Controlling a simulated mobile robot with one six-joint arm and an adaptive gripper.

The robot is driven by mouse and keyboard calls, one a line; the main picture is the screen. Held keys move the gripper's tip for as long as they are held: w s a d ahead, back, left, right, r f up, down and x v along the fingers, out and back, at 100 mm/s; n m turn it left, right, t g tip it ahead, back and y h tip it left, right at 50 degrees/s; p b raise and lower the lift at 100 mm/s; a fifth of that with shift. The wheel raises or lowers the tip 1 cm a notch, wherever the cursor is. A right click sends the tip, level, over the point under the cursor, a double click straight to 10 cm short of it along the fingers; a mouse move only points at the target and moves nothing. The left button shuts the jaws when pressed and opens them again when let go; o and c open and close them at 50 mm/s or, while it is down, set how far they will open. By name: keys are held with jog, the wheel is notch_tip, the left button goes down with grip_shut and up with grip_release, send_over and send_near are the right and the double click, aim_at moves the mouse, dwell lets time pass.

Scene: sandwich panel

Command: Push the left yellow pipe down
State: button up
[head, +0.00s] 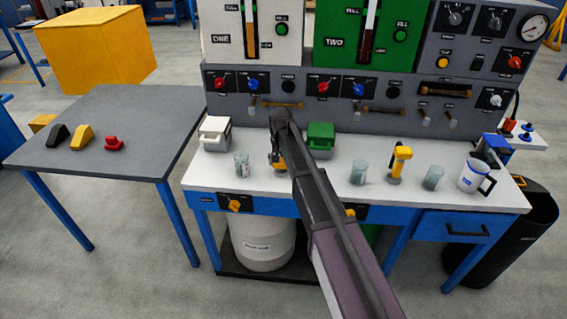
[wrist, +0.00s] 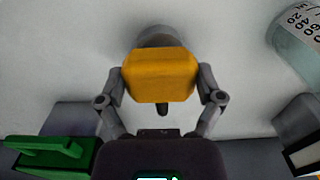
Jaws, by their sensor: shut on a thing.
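The left yellow pipe (head: 275,163) stands on the white worktop, mostly hidden behind my arm in the head view. In the wrist view its yellow top (wrist: 160,73) sits between the two fingers of my gripper (wrist: 163,88), with its grey round base behind. My gripper is shut on this yellow top, one finger at each side; in the head view the gripper (head: 277,146) is hardly made out. The right yellow pipe (head: 400,157) stands free on the worktop to the right, its yellow head bent to one side.
A glass beaker (head: 242,164) and a white box (head: 215,132) stand left of the held pipe. A green box (head: 321,136) and more beakers (head: 359,171) stand right of it. The control panel (head: 340,105) rises behind.

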jog(key=o, duration=1.1)
jog(key=shift+f, duration=0.1)
jog(key=shift+c, duration=0.2)
jog(key=shift+s, duration=0.1)
